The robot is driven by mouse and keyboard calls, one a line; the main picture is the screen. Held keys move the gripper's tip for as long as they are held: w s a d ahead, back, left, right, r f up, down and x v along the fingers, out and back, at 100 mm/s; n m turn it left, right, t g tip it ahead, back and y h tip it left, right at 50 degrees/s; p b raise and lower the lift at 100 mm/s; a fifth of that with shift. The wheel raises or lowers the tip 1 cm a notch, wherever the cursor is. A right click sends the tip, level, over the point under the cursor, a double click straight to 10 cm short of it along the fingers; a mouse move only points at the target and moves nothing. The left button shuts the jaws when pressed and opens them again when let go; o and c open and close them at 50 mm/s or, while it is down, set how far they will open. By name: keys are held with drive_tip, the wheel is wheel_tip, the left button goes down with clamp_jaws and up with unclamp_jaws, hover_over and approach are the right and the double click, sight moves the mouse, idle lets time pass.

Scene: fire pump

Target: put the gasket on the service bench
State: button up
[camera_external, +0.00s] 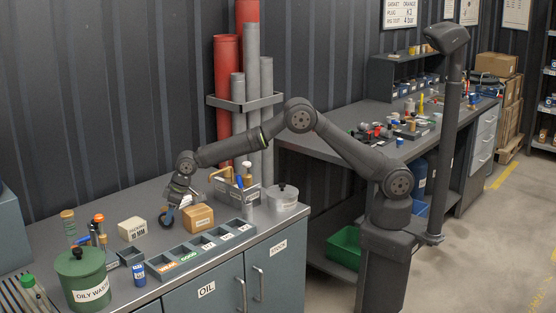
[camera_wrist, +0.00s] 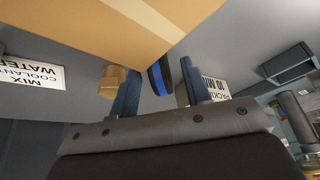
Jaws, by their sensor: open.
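A black ring with a blue inner face (camera_external: 167,216) stands on edge on the near bench (camera_external: 215,262), left of a cardboard box; I cannot tell for sure that it is the gasket. It also shows in the wrist view (camera_wrist: 158,78), between my fingers, with gaps visible on both sides. My gripper (camera_external: 177,203) is open and low over the near bench. It also shows in the wrist view (camera_wrist: 157,92). A second, longer bench (camera_external: 335,125) stands behind my arm, with several small parts on it. No label shows which one is the service bench.
The cardboard box (camera_external: 198,218) is close beside my gripper. A white packing box (camera_external: 132,229), a labelled divided tray (camera_external: 200,248), a green oily-waste can (camera_external: 82,279) and a lidded pot (camera_external: 282,197) stand around it. Grey and red pipes (camera_external: 252,90) rise behind.

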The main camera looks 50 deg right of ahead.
drive_tip(key=shift+c, duration=0.4)
clamp_jaws()
drive_tip(key=shift+r, duration=0.45)
drive_tip(key=r, duration=0.3)
drive_tip(key=shift+w+d+r, duration=0.2)
drive_tip(key=shift+d+r, duration=0.1)
drive_tip(key=shift+r, duration=0.1)
drive_tip(key=w+d+r, duration=0.2)
drive_tip(key=d+r, duration=0.4)
drive_tip(key=d, duration=0.4)
drive_tip(key=shift+w+d+r, duration=0.15)
drive_tip(key=shift+w+d, duration=0.2)
